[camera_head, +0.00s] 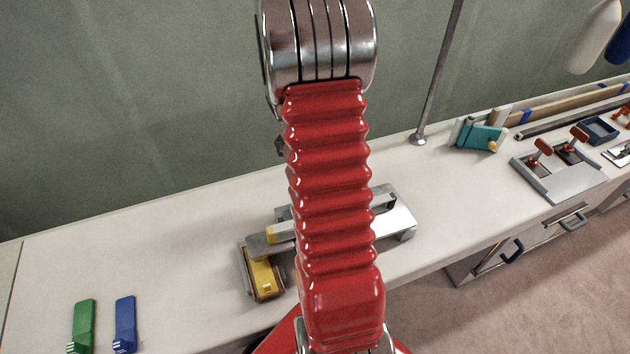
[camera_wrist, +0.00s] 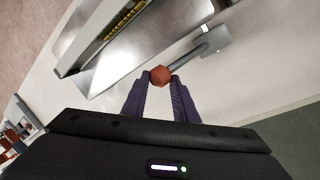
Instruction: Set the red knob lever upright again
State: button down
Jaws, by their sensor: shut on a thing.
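In the wrist view, my gripper (camera_wrist: 160,83) is shut on the red knob (camera_wrist: 160,74), which sits between its dark fingertips. A grey lever rod (camera_wrist: 188,60) runs from the knob to a small grey bracket (camera_wrist: 216,39) on the white counter. The rod runs aslant in this view; I cannot tell its exact tilt. In the head view, my red arm hides the gripper, the knob and the lever.
A grey metal device (camera_head: 398,219) and a yellow block (camera_head: 263,279) stand on the counter (camera_head: 150,245). Green (camera_head: 83,325) and blue (camera_head: 125,323) pieces lie at the left. A post (camera_head: 436,80), a teal device (camera_head: 480,136) and a panel with red-handled levers (camera_head: 570,182) stand right.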

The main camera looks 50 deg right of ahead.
jog(key=a, duration=0.1)
jog(key=w+a+r+g+h, duration=0.1)
jog(key=a+h, duration=0.1)
jog(key=shift+w+a+r, duration=0.1)
jog(key=shift+w+r, duration=0.05)
jog(key=shift+r, duration=0.1)
jog(key=w+a+r+m+g+h, duration=0.1)
jog(key=w+a+g+h, duration=0.2)
jog(key=a+h, duration=0.2)
jog(key=shift+w+a, duration=0.25)
jog(key=shift+a, duration=0.55)
jog(key=shift+r, duration=0.1)
jog(key=c, duration=1.7)
grip_release()
jog(key=shift+a, duration=0.1)
jog(key=shift+c, duration=0.2)
jog(key=o, duration=0.4)
jog(key=shift+w+r, duration=0.1)
jog(key=shift+c, duration=0.2)
jog(key=shift+r, duration=0.1)
